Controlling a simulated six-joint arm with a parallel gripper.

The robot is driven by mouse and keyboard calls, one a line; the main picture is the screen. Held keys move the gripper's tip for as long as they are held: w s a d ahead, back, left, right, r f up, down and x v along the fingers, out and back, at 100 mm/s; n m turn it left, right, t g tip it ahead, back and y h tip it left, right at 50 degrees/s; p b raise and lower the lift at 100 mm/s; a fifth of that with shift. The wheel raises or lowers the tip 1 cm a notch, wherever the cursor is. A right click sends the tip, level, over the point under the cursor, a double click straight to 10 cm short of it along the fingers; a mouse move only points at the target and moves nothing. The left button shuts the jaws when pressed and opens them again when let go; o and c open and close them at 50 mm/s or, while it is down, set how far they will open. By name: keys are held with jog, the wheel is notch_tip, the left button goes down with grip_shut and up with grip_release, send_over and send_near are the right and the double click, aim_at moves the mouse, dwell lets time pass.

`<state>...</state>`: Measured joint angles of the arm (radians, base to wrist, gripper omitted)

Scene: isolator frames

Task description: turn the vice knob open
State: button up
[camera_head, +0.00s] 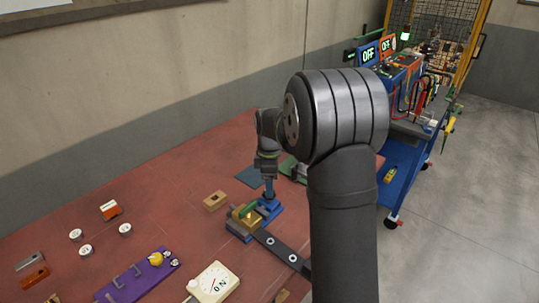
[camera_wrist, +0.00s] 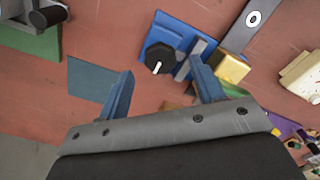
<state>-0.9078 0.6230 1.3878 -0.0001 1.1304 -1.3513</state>
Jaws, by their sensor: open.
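The blue vice (camera_wrist: 180,36) sits on the red table and also shows in the head view (camera_head: 238,231). Its knob (camera_wrist: 158,60) is a black faceted disc with a white pointer line, at the vice's end in the wrist view. A brass block (camera_wrist: 232,68) is beside the grey jaw bar; it shows in the head view too (camera_head: 246,215). My gripper (camera_wrist: 163,76) is open, with its blue fingers apart and the knob lying between and just beyond their tips in the picture. The height gap to the knob cannot be told. In the head view my gripper (camera_head: 269,189) points down at the vice.
A black bar with white-ringed holes (camera_head: 283,251) runs from the vice. A tan block (camera_head: 215,201), a white dial box (camera_head: 213,283) and a purple board (camera_head: 138,280) lie on the table. A dark blue mat (camera_head: 250,176) is behind. A blue cart (camera_head: 402,185) stands right.

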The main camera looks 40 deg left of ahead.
notch_tip(320, 180, up, 14)
jog(key=shift+r, duration=0.2)
jog(key=shift+f, duration=0.1)
dwell(0.5)
notch_tip(320, 180, down, 17)
jog(key=shift+f, duration=0.15)
dwell(0.5)
